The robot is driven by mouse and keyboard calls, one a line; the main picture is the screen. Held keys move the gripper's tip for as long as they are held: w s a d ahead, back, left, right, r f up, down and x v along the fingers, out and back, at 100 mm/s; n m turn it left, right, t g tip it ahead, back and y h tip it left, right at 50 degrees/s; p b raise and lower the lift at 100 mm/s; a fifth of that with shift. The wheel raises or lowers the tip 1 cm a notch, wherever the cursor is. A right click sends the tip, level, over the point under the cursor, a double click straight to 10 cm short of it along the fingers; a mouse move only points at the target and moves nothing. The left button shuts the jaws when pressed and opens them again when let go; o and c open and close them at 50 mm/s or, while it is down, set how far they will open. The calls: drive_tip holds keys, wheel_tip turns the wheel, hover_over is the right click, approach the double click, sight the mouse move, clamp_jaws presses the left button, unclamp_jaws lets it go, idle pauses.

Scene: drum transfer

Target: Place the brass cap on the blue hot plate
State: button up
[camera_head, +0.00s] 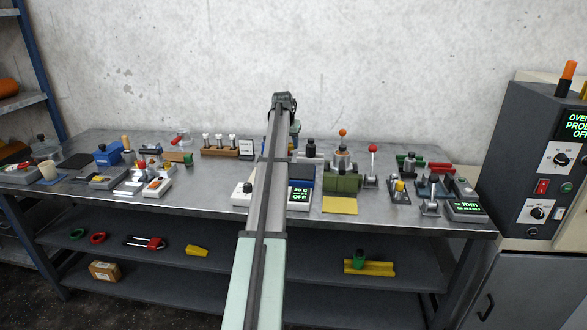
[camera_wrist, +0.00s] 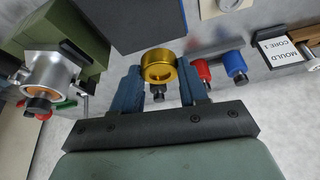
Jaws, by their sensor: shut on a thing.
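In the head view the blue hot plate (camera_head: 303,184) sits right of my arm, with a lit display reading OFF. My arm hides part of it there, along with the cap and fingers.
Red (camera_wrist: 203,70) and blue (camera_wrist: 235,65) cylinders lie right of the cap. An oven (camera_head: 535,150) bounds the bench's right end.

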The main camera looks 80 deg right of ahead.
sight(291, 169)
drive_tip(key=shift+f, duration=4.7)
drive_tip(key=shift+f, duration=0.1)
drive_tip(key=o, duration=1.2)
drive_tip(key=shift+c, duration=0.2)
drive_tip(key=v, duration=1.2)
drive_tip(key=shift+d, duration=0.1)
